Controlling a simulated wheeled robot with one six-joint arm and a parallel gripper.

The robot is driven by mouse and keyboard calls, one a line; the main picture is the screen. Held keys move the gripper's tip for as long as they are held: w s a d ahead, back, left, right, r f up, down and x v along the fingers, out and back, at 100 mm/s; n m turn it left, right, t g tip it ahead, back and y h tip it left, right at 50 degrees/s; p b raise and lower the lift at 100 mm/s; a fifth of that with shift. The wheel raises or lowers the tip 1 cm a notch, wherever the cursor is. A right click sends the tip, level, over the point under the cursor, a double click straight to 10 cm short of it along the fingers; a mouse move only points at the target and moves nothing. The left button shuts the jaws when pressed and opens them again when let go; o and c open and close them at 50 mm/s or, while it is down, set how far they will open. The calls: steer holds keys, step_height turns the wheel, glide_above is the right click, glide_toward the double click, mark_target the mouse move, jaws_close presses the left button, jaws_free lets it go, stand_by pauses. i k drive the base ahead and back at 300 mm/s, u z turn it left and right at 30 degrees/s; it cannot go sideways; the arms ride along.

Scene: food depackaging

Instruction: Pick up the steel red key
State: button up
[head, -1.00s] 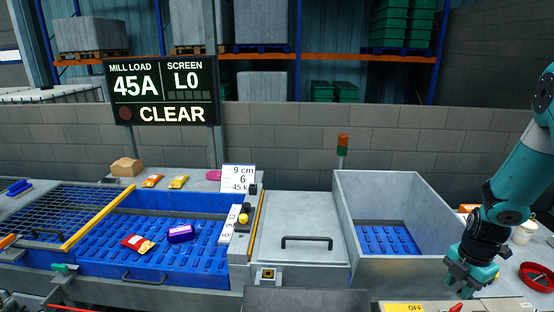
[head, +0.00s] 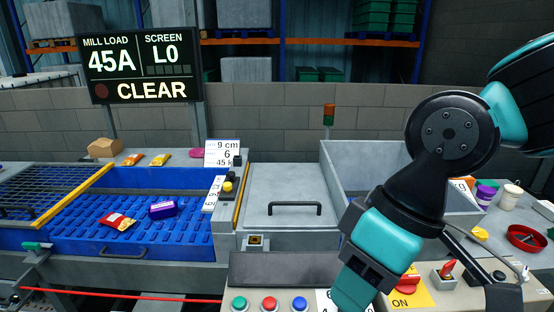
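A small red-topped part (head: 446,268), which looks like a key, sits upright in a grey switch block on the front control panel, right of the yellow ON plate. Whether it is the steel red key I cannot tell for sure. My gripper (head: 354,290) hangs over the panel to the left of it, apart from it. Its fingertips are not clearly seen, so whether it is open or shut does not show.
A red rotary handle (head: 407,283) is on the yellow plate. Green, red and blue buttons (head: 269,303) line the panel's left. A red dish (head: 525,238) and white cup (head: 510,197) stand on the right table. The grey lid (head: 283,187) is clear.

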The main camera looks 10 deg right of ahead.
mark_target(448, 267)
steer(key=z, duration=0.35)
steer(key=k, duration=0.35)
steer(key=z, duration=0.6)
steer(key=i, duration=0.4)
steer(key=u, duration=2.2)
steer(key=k, duration=0.7)
steer(key=z, duration=1.7)
steer(key=i, duration=0.5)
